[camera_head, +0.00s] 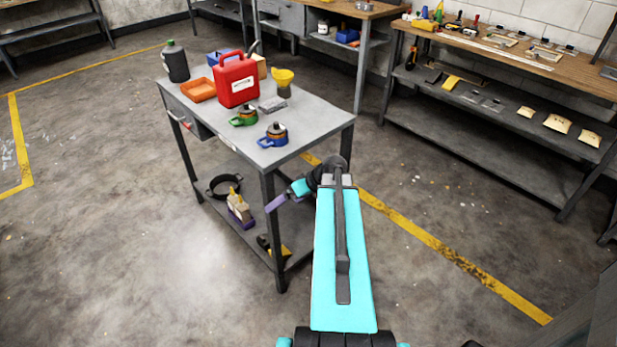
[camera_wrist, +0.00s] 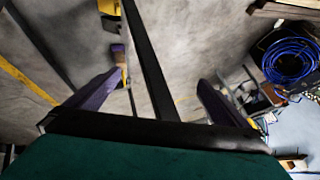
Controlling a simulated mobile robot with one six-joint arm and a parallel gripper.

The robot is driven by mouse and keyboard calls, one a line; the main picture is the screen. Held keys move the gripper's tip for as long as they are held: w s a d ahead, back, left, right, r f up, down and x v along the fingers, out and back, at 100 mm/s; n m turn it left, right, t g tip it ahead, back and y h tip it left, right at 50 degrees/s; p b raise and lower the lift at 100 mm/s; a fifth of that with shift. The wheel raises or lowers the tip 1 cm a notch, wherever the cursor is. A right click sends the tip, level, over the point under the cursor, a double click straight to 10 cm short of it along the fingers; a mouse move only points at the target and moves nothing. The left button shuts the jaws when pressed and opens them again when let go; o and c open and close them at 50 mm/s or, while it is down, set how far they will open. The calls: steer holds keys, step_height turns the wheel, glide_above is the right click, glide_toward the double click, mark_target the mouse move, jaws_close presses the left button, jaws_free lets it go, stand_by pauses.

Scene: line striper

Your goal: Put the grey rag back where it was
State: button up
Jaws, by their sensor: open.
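A small flat grey item (camera_head: 271,105), which looks like the grey rag, lies on the grey work table (camera_head: 310,115) beside the red can; its cloth texture is too small to confirm. My gripper (camera_head: 283,200) is beside the table's near leg, below the tabletop. In the wrist view my gripper (camera_wrist: 161,78) has its purple fingers wide apart, with nothing held between them. A dark bar (camera_wrist: 148,55), probably a table leg, crosses the view between the fingers. The rag cannot be made out in the wrist view.
The lower shelf holds a black ring (camera_head: 224,186) and a brush (camera_head: 240,208). Floor at left is clear.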

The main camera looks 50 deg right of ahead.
steer(key=s+a+f+g+y, duration=0.1)
steer(key=s+a+f+g, duration=0.25)
steer(key=a+f, duration=0.7)
steer(key=s+a+f+g, duration=0.35)
steer(key=a+f, duration=0.35)
steer(key=a, duration=0.7)
steer(key=s+a+f+g+h, duration=0.2)
steer(key=s+a+f, duration=0.3)
steer(key=s, duration=0.3)
steer(key=s+a+f+n+g+h, duration=0.1)
steer(key=s+a+f+g+h, duration=0.1)
steer(key=s+a+f, duration=0.3)
steer(key=shift+s+a+f+n+g+h, duration=0.25)
steer(key=shift+s+a+g, duration=0.35)
steer(key=shift+s, duration=1.6)
steer(key=shift+d, duration=0.1)
